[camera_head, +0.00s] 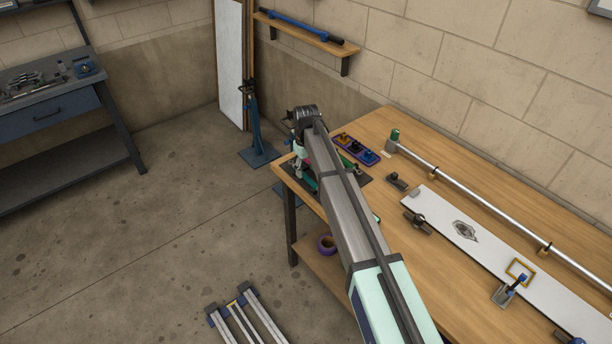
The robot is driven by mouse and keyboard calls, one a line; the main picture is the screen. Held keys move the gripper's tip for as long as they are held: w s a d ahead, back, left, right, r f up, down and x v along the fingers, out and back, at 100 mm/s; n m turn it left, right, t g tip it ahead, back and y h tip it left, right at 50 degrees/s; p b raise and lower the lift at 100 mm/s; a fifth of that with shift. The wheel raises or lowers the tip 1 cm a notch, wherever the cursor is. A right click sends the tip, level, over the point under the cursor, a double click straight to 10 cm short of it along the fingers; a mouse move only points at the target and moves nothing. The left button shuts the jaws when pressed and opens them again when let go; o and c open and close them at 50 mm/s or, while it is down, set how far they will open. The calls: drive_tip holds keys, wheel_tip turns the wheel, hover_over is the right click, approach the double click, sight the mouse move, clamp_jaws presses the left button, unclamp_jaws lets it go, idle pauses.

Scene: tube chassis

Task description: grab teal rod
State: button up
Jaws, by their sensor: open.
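My arm reaches from the lower right over the left end of the wooden workbench and bends down at its far joint. My gripper (299,172) is small and partly hidden beside the arm, low over a dark mat (367,179) at the bench's left corner. It is open. Small teal-green pieces show on both sides of my arm, one by the gripper (310,185) and one at the mat's far side (347,161). I cannot tell whether they are one rod, as my arm covers the middle. Contact with the gripper cannot be made out.
A blue-purple tray (369,157) with knobs sits beside the mat. A long metal tube (470,197) and a white panel (470,247) with clamps fill the bench's right. A teal stand (256,130) is on the floor behind. A blue bar (290,24) lies on the wall shelf.

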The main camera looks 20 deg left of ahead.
sight(306, 177)
drive_tip(key=shift+w+f+p, duration=0.1)
drive_tip(key=shift+f+p, duration=0.3)
drive_tip(key=shift+f, duration=1)
clamp_jaws()
drive_tip(key=shift+r, duration=0.1)
